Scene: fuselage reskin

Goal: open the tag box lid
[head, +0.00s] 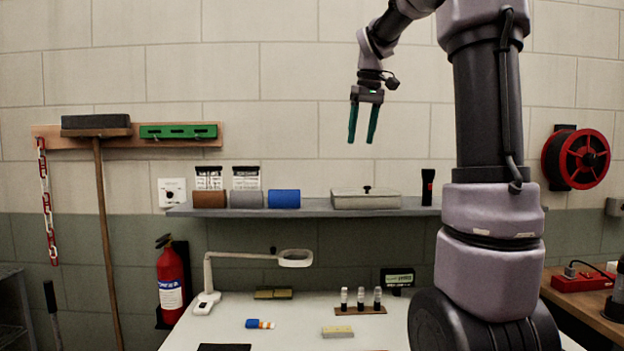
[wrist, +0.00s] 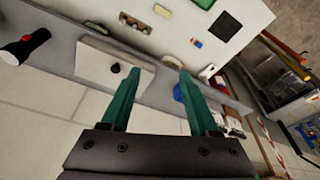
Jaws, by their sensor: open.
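The tag box, a low pale box on the wall shelf, has its lid (head: 366,192) closed with a small dark knob (head: 367,188) on top. In the wrist view the lid (wrist: 100,70) and its knob (wrist: 115,68) lie beyond and near the left finger. My gripper (head: 361,141) is open, with two green fingers pointing down, well above the box and in front of the wall. In the wrist view my gripper (wrist: 162,78) is empty and its fingers are apart. It does not touch the box or the knob.
On the shelf (head: 318,208) a black flashlight (head: 428,187) stands right of the box, and a blue roll (head: 284,199) lies left of it. The white table (head: 290,330) below holds a magnifier lamp (head: 294,258) and a vial rack (head: 360,310). Air above the box is clear.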

